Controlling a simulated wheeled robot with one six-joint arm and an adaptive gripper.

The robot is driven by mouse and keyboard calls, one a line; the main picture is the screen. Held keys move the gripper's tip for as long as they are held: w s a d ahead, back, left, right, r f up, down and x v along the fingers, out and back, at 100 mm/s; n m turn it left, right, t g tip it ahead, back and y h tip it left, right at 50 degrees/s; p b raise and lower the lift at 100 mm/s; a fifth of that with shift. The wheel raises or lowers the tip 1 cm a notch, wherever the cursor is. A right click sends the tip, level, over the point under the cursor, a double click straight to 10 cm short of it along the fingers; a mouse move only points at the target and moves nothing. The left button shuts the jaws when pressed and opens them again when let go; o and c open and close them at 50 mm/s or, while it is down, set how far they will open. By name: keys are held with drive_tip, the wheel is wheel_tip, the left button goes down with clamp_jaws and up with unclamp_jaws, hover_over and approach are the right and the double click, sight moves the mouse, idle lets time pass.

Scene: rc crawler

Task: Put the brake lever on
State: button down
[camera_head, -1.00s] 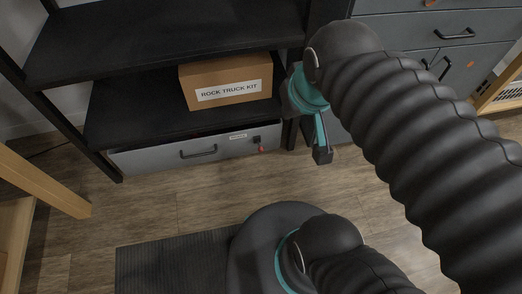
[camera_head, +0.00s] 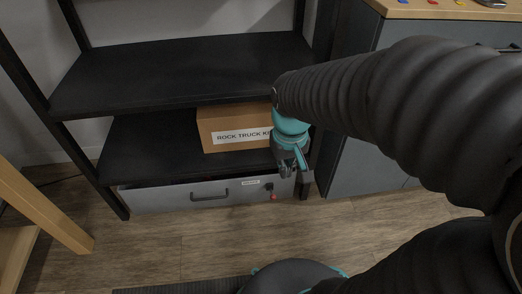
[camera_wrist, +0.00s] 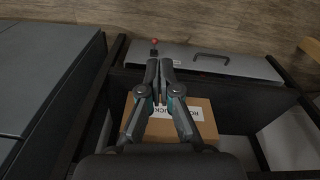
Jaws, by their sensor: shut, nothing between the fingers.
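A small black lever with a red knob (camera_head: 273,196), which looks like the brake lever, sits at the right end of the grey drawer front under the shelf. In the wrist view the red knob (camera_wrist: 155,41) shows just beyond my fingertips, slightly left of their middle. My gripper (camera_head: 285,172) is shut and empty, pointing down near the right end of the drawer. In the wrist view my gripper (camera_wrist: 160,66) has its two fingers together. It appears apart from the lever; the exact gap cannot be told.
A cardboard box labelled ROCK TRUCK KIT (camera_head: 233,126) stands on the lower black shelf (camera_head: 140,150), partly behind my gripper. The drawer (camera_head: 165,201) has a black handle (camera_head: 210,195). A grey cabinet (camera_head: 366,155) stands to the right. The wooden floor (camera_head: 200,245) in front is clear.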

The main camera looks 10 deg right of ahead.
drive_tip(key=w+a+f+n+g+h+b, duration=0.15)
drive_tip(key=w+f+n, duration=0.35)
drive_tip(key=f, duration=0.5)
drive_tip(key=w+f+n+g+b, duration=0.1)
drive_tip(key=w+f+n+g, duration=0.15)
drive_tip(key=w+f, duration=0.55)
drive_tip(key=n, duration=0.7)
hover_over(272, 195)
drive_tip(key=w+a, duration=0.2)
drive_tip(key=w, duration=0.1)
wheel_tip(272, 195, down, 4)
drive_tip(key=shift+s+f+n+t, duration=0.1)
drive_tip(key=shift+s+n+t, duration=0.1)
drive_tip(key=shift+n, duration=0.3)
drive_tip(key=shift+s+n+t, duration=0.1)
drive_tip(key=shift+n+t, duration=0.1)
drive_tip(key=shift+n, duration=0.25)
drive_tip(key=b+x, duration=0.1)
drive_tip(key=x, duration=0.9)
drive_tip(key=shift+d+b, duration=0.1)
drive_tip(key=shift+b, duration=0.25)
drive_tip(key=shift+f, duration=0.1)
